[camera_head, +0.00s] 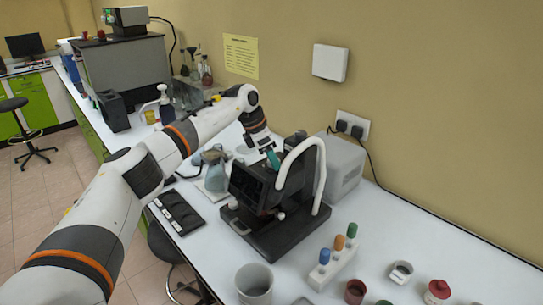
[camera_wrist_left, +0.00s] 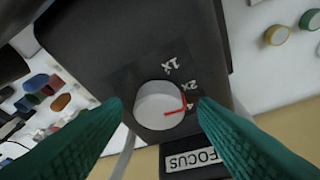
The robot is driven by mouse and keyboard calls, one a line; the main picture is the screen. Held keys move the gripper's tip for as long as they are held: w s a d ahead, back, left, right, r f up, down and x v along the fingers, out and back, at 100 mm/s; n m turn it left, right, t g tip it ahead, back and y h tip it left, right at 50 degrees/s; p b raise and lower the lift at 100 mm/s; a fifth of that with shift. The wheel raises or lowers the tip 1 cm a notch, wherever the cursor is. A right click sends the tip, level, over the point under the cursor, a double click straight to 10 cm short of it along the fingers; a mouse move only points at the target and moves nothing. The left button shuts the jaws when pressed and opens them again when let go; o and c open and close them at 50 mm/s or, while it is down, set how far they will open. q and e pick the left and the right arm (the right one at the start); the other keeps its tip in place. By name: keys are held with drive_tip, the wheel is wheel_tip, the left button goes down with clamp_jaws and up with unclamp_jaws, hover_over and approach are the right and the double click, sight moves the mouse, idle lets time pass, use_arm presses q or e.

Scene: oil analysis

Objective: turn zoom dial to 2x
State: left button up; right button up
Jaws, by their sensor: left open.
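The zoom dial (camera_wrist_left: 153,100) is a pale round knob on the dark face of the microscope (camera_head: 262,190). Labels 1x, 2x and a partly hidden 4 run beside it in the left wrist view. A red mark on the dial's right side points toward the 4, just below the 2x. My left gripper (camera_head: 272,158) is at the top of the microscope in the head view. Its green fingers are open on either side of the dial, with no clear contact visible. The dial is hidden in the head view. My right gripper is not in view.
A FOCUS label (camera_wrist_left: 192,160) is below the dial. A rack with colored-capped vials (camera_head: 332,262), a grey cup (camera_head: 254,284) and small jars stand in front of the microscope. A flask (camera_head: 215,172) is to its left, and a white box (camera_head: 345,165) is behind it.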

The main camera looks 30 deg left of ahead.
use_arm(q)
drive_tip(key=shift+s+a+r, duration=0.1)
drive_tip(key=shift+r, duration=0.15)
drive_tip(key=b+v, duration=0.3)
drive_tip(key=v, duration=0.8)
drive_tip(key=shift+r, duration=0.25)
